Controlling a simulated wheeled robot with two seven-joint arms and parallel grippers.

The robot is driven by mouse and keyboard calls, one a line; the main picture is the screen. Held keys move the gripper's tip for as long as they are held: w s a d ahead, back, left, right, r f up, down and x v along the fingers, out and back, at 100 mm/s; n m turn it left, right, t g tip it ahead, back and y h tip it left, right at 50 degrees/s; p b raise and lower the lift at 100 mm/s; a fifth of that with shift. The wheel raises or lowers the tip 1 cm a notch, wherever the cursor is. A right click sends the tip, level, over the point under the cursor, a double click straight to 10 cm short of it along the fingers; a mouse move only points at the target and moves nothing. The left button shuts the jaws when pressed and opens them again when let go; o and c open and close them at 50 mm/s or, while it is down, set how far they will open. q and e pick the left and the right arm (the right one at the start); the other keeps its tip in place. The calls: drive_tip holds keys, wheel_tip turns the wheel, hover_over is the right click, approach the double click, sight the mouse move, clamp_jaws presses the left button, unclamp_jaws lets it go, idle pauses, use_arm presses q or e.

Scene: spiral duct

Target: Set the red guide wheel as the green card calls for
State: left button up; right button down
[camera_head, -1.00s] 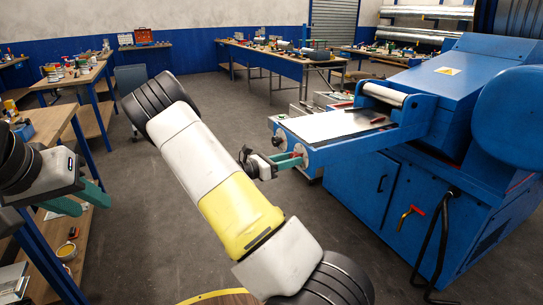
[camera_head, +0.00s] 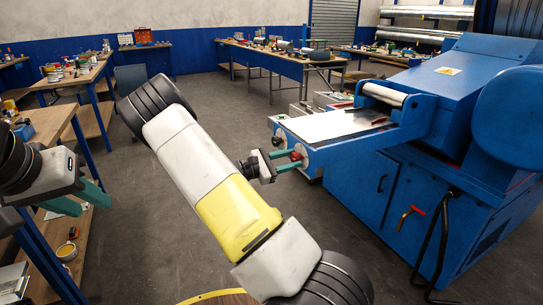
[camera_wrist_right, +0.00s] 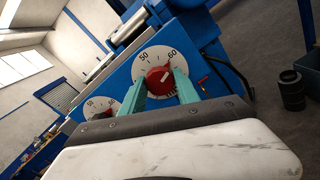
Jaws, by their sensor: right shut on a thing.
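The red guide wheel (camera_wrist_right: 158,79) sits on a white dial marked 50 and 60 on the blue machine's side. A pale line on its face slants to the upper right, roughly toward the 60 side. The wheel also shows in the head view (camera_head: 296,155). My right gripper (camera_head: 286,160) is shut on the wheel, with one teal finger on each side in the right wrist view (camera_wrist_right: 160,84). My left gripper (camera_head: 80,200) is open and empty at the far left, near the wooden bench. No green card can be made out.
A second dial (camera_wrist_right: 100,105) sits close beside the held wheel, partly hidden by a finger. The blue machine (camera_head: 400,190) fills the right, with a red-handled tap (camera_head: 410,212) low on its side. Grey floor is open in the middle.

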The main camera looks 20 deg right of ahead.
idle(0.4)
drive_tip(key=c, duration=0.9)
unclamp_jaws()
drive_tip(key=a, duration=0.7)
drive_tip(key=shift+s+a, duration=0.3)
drive_tip(key=shift+a, duration=0.1)
